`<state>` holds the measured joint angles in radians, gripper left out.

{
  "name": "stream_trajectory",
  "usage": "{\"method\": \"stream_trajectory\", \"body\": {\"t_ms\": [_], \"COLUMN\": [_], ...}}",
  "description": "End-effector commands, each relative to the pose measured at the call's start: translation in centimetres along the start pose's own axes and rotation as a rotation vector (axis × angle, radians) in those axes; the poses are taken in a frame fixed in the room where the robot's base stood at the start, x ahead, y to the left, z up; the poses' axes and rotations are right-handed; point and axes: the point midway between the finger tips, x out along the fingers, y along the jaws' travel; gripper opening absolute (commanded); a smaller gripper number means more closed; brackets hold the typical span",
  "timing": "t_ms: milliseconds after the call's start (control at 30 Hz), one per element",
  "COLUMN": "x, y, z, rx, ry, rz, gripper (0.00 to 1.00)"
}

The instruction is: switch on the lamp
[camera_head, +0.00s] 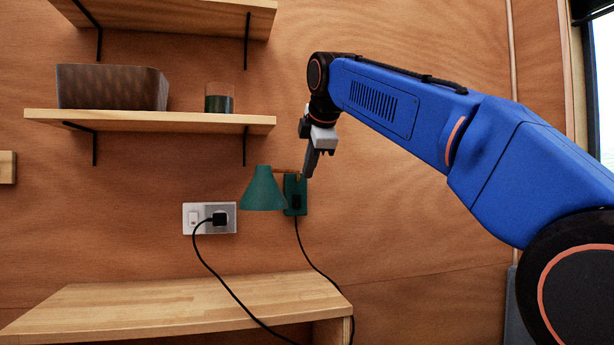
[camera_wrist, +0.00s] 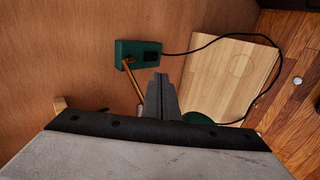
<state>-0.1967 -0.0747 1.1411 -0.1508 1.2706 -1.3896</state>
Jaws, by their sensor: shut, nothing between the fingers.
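The lamp is a green wall lamp with a cone shade (camera_head: 263,190) and a green wall box (camera_head: 295,195). In the wrist view the box (camera_wrist: 137,52) shows a black switch (camera_wrist: 150,56) on its face, and a brass arm (camera_wrist: 132,80) runs from it. Part of the green shade (camera_wrist: 200,118) shows at the right of the fingers. My gripper (camera_head: 309,172) is shut and empty, pointing down, close to the box's upper right in the head view. In the wrist view my gripper (camera_wrist: 161,82) ends just short of the box. I cannot tell whether the fingertips touch the lamp.
A wooden desk (camera_head: 190,300) stands below the lamp. A white and grey outlet (camera_head: 209,218) with a black plug is on the wall at left. A black cord (camera_wrist: 262,100) hangs from the lamp box. A shelf (camera_head: 150,121) holds a dark basket (camera_head: 110,88) and a glass (camera_head: 219,98).

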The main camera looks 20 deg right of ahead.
Motion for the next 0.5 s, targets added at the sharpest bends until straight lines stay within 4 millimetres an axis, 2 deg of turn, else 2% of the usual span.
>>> {"method": "stream_trajectory", "body": {"t_ms": [367,500], "x": [-0.16,0.21], "y": [-0.04,-0.84], "z": [0.01,0.05], "rx": [0.000,0.000], "ry": [0.000,0.000], "rz": [0.000,-0.002], "gripper": [0.00,0.00]}}
